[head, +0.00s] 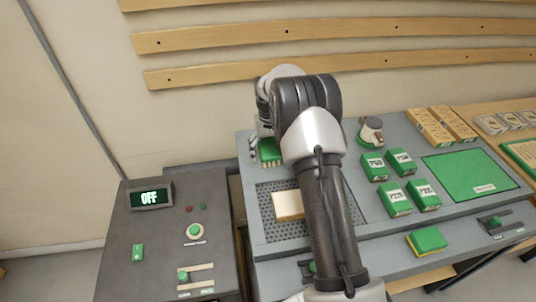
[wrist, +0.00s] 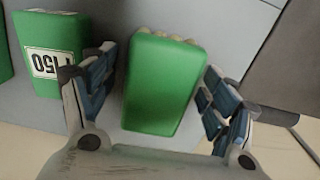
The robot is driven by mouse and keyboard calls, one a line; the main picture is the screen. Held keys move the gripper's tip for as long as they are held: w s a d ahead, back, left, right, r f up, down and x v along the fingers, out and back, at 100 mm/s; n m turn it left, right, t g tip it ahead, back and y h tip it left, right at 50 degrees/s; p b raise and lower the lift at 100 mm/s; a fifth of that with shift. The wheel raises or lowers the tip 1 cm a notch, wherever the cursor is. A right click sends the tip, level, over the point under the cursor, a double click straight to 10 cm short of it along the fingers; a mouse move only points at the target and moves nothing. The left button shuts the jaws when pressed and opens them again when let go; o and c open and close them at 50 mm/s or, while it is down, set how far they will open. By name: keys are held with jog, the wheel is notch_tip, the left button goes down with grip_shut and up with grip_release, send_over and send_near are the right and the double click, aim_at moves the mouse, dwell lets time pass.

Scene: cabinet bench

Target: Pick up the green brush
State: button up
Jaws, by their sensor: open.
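The green brush (head: 269,149) lies on the grey bench top near its back left, partly hidden behind my arm in the head view. In the wrist view the brush (wrist: 160,85) shows its smooth green back, with pale bristles along its far edge. My gripper (wrist: 150,105) is open, with one blue-padded finger on each side of the brush.
A green block labelled 150 (wrist: 50,50) stands left of the left finger in the wrist view. In the head view, a perforated panel holds a pale block (head: 288,205). Several green labelled blocks (head: 395,198) and a green mat (head: 470,172) lie to the right. A control console (head: 160,240) stands left.

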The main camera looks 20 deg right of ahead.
aim_at(269, 149)
jog(key=shift+r, duration=0.15)
jog(key=shift+c, duration=0.3)
jog(key=c, duration=1.2)
jog(key=shift+r, duration=0.1)
notch_tip(269, 149, up, 20)
jog(key=p, duration=0.6)
